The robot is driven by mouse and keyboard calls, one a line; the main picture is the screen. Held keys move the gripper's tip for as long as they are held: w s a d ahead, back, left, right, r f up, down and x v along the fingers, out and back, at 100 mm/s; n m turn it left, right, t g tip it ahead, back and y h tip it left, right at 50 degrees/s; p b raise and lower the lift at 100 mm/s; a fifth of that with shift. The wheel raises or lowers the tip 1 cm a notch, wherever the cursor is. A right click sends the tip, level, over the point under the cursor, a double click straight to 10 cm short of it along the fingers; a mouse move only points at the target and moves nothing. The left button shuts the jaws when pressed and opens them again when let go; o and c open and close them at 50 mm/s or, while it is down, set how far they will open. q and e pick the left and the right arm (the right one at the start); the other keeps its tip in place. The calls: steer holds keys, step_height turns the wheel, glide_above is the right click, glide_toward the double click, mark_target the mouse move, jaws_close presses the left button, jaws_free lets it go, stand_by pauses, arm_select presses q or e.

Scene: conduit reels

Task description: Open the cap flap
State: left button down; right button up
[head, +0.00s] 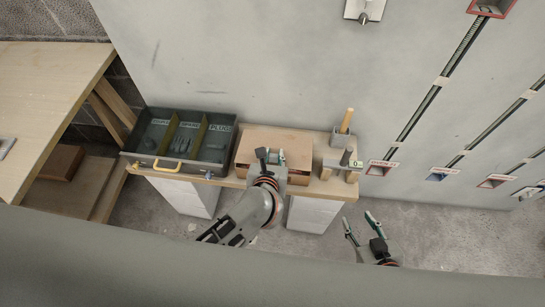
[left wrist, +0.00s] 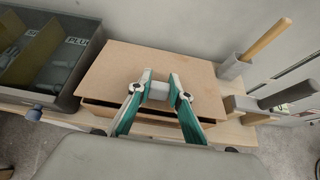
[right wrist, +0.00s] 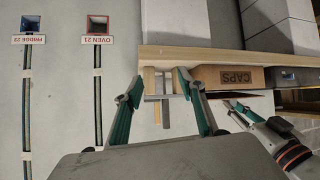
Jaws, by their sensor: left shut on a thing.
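The caps box is a brown box on the wooden bench; its front, labelled CAPS, shows in the right wrist view (right wrist: 236,77). Its flap (left wrist: 125,65) covers the top, with a dark gap under its front edge, so it appears slightly raised. My left gripper (head: 272,156) is over the front of the box, shut on a small grey piece (left wrist: 158,91) at the flap; it also shows in the right wrist view (right wrist: 236,106). The fingertips partly hide that piece. My right gripper (head: 360,222) is open and empty, right of and below the bench in the head view.
A dark compartmented tray (head: 187,169) stands left of the box. A grey holder with a wooden-handled tool (head: 346,121) and a dark-handled tool (head: 346,156) stand to the right. Wall channels with labelled red-framed openings (head: 377,169) are further right. Floor in front is clear.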

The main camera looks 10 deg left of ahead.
mark_target(275, 151)
arm_select(q)
steer(key=shift+w+r+g+p, duration=0.2)
steer(key=shift+r+g+p, duration=0.05)
steer(key=shift+r+p, duration=0.25)
steer(key=shift+w+r+g+p, duration=0.15)
steer(key=shift+r+g+p, duration=0.1)
steer(key=shift+r+p, duration=0.2)
steer(key=shift+w+r, duration=0.1)
steer(key=shift+w+r+p, duration=0.8)
steer(key=shift+r, duration=0.3)
steer(key=shift+w+r, duration=0.45)
arm_select(e)
steer(key=r, duration=0.4)
steer(key=shift+s+a+r, duration=0.1)
steer(key=shift+a+r, duration=0.1)
steer(key=shift+r, duration=0.1)
steer(key=shift+s+f, duration=0.15)
steer(key=shift+f, duration=0.05)
arm_select(q)
steer(key=c, duration=1.8)
jaws_free()
steer(key=shift+f, duration=0.1)
arm_select(e)
steer(key=shift+d, duration=0.1)
steer(key=shift+r, duration=0.15)
